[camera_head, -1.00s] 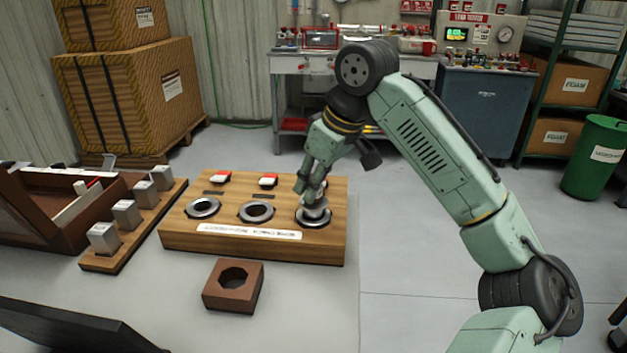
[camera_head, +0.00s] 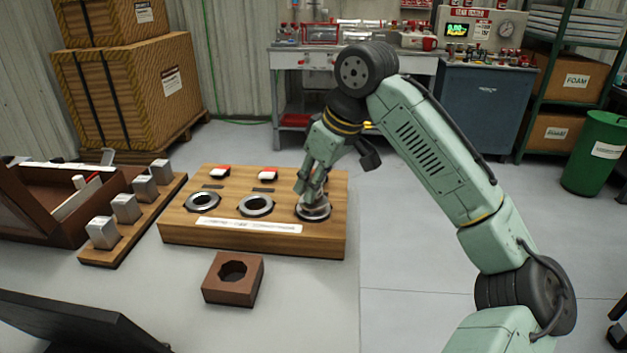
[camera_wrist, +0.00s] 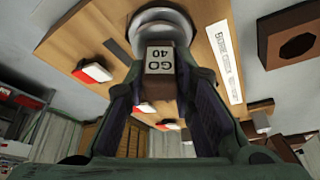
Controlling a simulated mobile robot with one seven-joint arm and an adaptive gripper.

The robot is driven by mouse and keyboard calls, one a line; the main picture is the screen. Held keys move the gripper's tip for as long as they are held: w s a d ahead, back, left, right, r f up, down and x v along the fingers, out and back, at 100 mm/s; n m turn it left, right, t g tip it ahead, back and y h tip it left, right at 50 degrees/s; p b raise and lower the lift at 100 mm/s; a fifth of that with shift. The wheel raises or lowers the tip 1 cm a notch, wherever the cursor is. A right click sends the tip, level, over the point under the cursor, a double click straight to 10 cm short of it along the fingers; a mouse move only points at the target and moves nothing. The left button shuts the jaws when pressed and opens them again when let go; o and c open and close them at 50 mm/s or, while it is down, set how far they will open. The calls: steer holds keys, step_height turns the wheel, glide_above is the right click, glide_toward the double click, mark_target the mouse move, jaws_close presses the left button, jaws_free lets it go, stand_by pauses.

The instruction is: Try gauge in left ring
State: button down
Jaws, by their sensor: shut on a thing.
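A wooden board (camera_head: 235,242) carries a row of three metal rings: the picture-left ring (camera_head: 202,202), the middle ring (camera_head: 256,205) and the picture-right ring (camera_head: 312,212). My gripper (camera_head: 310,194) points down at the picture-right ring, shut on the gauge. In the wrist view the gauge (camera_wrist: 160,60) is a small block marked "GO 40", held between both fingers. Its far end meets a round metal part at the ring. My fingers partly hide this ring, so I cannot tell how deep the gauge sits.
A brown block with an eight-sided hole (camera_head: 233,280) lies in front of the board. A wooden rack (camera_head: 110,262) with several grey blocks and an open brown case (camera_head: 50,226) stand at left. Red-and-white pieces (camera_head: 219,171) sit behind the rings. The table's right is clear.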

steer(key=shift+f, duration=0.6)
stand_by(1.0)
steer(key=shift+r, duration=0.15)
steer(key=shift+r+p, duration=4.05)
steer(key=shift+r, duration=0.4)
